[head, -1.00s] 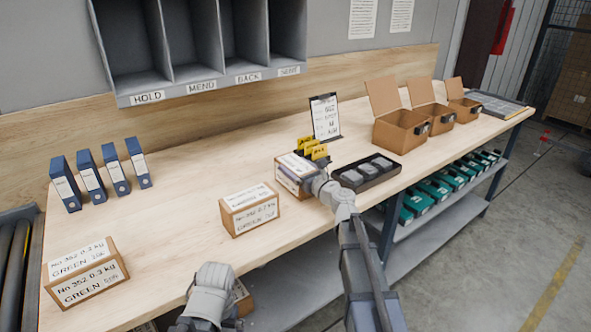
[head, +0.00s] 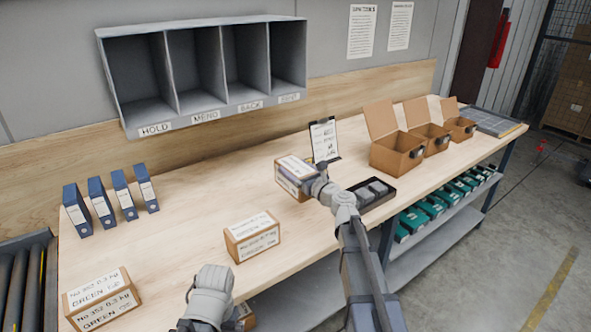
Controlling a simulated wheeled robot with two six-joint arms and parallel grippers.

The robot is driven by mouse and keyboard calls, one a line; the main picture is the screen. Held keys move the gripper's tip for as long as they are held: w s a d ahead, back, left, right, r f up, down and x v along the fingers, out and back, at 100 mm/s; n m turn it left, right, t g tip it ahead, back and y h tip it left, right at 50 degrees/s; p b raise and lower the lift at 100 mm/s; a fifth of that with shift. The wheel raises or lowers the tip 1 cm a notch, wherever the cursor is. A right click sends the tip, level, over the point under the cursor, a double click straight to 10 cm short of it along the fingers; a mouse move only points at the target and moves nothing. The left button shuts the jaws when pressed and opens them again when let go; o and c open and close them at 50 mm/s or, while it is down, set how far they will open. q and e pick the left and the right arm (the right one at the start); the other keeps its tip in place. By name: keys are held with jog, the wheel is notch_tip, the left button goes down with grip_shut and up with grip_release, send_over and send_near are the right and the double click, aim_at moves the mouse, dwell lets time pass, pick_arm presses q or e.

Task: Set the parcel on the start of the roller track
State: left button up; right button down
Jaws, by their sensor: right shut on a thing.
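My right gripper (head: 313,184) is shut on a small box (head: 291,175) with a pale label on top and a purplish side. It holds this box above the table, left of the black tray. The roller track (head: 27,275), with dark rollers, shows at the far left edge beside the table. Two brown labelled cartons stand on the table, one in the middle (head: 251,238) and one at the front left (head: 102,299). My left gripper (head: 208,318) is low at the front edge; its fingers are hidden behind its wrist.
Several blue binders (head: 108,203) stand at the back left. A black tray (head: 389,197), a sign stand (head: 324,139) and open brown boxes (head: 397,153) are at the right. A grey pigeonhole shelf (head: 209,75) hangs above. The table between binders and middle carton is clear.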

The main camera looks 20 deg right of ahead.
pick_arm(q)
jog(key=shift+r, duration=0.25)
pick_arm(e)
jog(key=shift+r, duration=0.25)
pick_arm(q)
notch_tip(320, 180, up, 4)
jog(key=p, duration=0.4)
pick_arm(e)
notch_tip(320, 180, up, 4)
pick_arm(q)
jog(key=shift+f, duration=0.15)
jog(key=shift+c, duration=0.2)
pick_arm(e)
jog(key=shift+f, duration=0.1)
